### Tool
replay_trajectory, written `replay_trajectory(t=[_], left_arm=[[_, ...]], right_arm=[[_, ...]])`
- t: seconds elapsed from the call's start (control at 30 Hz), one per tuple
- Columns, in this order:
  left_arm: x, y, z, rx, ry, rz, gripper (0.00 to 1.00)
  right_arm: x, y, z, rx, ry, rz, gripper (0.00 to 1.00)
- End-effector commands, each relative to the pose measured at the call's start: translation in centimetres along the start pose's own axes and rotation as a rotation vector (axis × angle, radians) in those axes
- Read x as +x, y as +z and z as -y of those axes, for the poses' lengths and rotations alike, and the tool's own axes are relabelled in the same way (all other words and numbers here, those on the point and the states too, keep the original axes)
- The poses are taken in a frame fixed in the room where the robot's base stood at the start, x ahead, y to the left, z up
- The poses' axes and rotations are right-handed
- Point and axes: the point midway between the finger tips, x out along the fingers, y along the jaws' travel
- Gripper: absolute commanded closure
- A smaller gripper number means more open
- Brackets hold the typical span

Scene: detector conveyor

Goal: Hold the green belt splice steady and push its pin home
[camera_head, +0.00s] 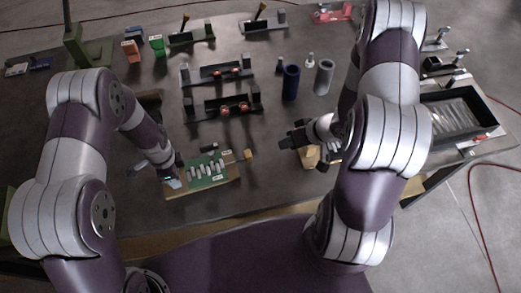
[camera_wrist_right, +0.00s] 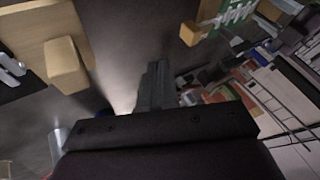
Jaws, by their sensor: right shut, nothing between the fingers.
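The green belt splice (camera_head: 207,172) has a row of white teeth and lies on a wooden base (camera_head: 203,187) near the table's front edge. It also shows at the top right of the right wrist view (camera_wrist_right: 236,14). A small tan block (camera_head: 249,155), possibly the pin's head, stands just right of it and shows in the right wrist view (camera_wrist_right: 191,33). My left gripper (camera_head: 173,179) is at the splice's left end; its fingers are too small to read. My right gripper (camera_head: 290,138) is shut and empty, to the right of the splice and apart from it.
A second wooden fixture with a tan block (camera_head: 310,157) sits beneath my right wrist. Dark brackets with red parts (camera_head: 233,108), a blue cylinder (camera_head: 291,82) and a grey cylinder (camera_head: 324,77) stand behind. A black bin (camera_head: 463,122) is at the right.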

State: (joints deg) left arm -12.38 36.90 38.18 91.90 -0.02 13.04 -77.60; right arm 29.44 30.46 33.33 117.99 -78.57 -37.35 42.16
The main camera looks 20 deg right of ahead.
Motion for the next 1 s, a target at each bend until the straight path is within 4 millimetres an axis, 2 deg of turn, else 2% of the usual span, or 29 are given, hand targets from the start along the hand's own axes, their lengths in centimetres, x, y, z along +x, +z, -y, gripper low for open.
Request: replay_trajectory(t=[0.2, 0.33, 0.43, 0.6, 1.0], left_arm=[[-0.1, 0.0, 0.1, 0.000, -0.002, 0.000, 1.00], [-0.1, 0.0, 0.1, 0.000, -0.001, 0.000, 1.00], [-0.1, 0.0, 0.1, 0.000, -0.001, 0.000, 1.00], [0.0, 0.0, 0.0, 0.000, -0.001, 0.000, 1.00], [-0.1, 0.0, 0.1, 0.000, -0.001, 0.000, 1.00]], right_arm=[[4.9, 0.1, 0.1, -0.001, -0.003, 0.004, 1.00], [7.3, 0.1, 0.4, -0.003, -0.001, 0.003, 1.00], [7.9, 0.0, 1.9, -0.003, -0.001, 0.002, 1.00], [8.6, 0.0, 3.3, -0.002, 0.000, 0.000, 1.00], [8.8, 0.0, 3.6, -0.001, 0.001, 0.000, 1.00]])
